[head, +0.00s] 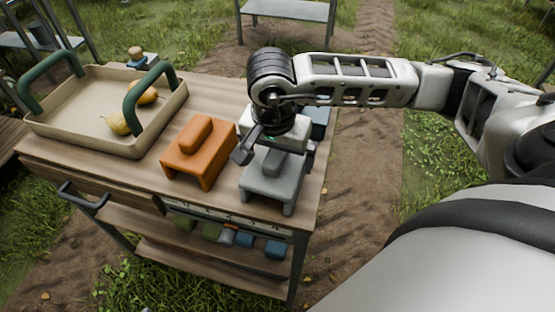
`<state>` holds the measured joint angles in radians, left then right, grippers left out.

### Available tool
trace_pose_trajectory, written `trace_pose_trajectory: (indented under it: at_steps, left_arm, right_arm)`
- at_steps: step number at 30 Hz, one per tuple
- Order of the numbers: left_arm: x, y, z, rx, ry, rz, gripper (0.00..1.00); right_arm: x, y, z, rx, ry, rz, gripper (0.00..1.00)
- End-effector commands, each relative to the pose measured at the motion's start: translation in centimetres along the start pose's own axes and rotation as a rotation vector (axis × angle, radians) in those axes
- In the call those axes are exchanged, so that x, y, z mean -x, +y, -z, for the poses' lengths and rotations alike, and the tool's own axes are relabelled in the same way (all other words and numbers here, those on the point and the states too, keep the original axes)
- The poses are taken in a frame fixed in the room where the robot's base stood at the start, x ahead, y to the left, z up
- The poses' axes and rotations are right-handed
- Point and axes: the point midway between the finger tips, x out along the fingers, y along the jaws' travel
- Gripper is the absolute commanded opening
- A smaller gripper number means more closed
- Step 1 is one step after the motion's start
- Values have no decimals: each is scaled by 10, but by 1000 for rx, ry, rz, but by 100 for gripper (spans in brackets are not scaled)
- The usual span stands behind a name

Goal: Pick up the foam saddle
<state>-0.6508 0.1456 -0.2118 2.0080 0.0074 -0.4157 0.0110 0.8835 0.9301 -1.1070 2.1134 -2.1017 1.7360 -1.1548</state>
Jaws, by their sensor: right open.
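A grey saddle-shaped block (273,187) stands on the wooden cart top near its right end. An orange block of the same shape (199,154) stands just left of it. I cannot tell from the picture which one is foam. My right gripper (272,156) points down over the grey block. Its jaws are open, with one finger to the left of the block's upper part and the other to the right. The gripper hides part of the grey block's top, so contact is unclear. My left gripper is not in view.
A beige tray (64,128) with green handles holds yellow pears (119,123) on the cart's left. A dark blue-grey block (319,122) sits behind my right gripper. The wooden cart top (222,92) is bare behind the orange block. Small coloured blocks lie on a lower shelf (205,262).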

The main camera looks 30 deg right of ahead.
Motion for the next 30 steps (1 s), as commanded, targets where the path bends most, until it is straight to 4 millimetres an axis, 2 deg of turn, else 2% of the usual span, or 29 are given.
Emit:
trace_pose_trajectory:
  at_steps: [3, 10, 13, 14, 25, 30]
  left_arm:
    - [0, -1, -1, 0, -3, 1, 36]
    - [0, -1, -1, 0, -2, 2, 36]
    - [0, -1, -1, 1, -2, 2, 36]
    - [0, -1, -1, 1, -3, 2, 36]
    - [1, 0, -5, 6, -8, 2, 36]
    - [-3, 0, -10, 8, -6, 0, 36]
  right_arm:
    - [-10, 0, -1, 2, -1, -1, 100]
    - [-11, 0, 0, 2, 0, 1, 100]
    - [-11, 0, 0, 2, 0, 1, 72]
    - [-11, 0, 0, 2, 0, 1, 71]
    - [-7, -1, 0, 1, 0, 3, 71]
    - [10, -2, 4, 0, 4, 8, 71]
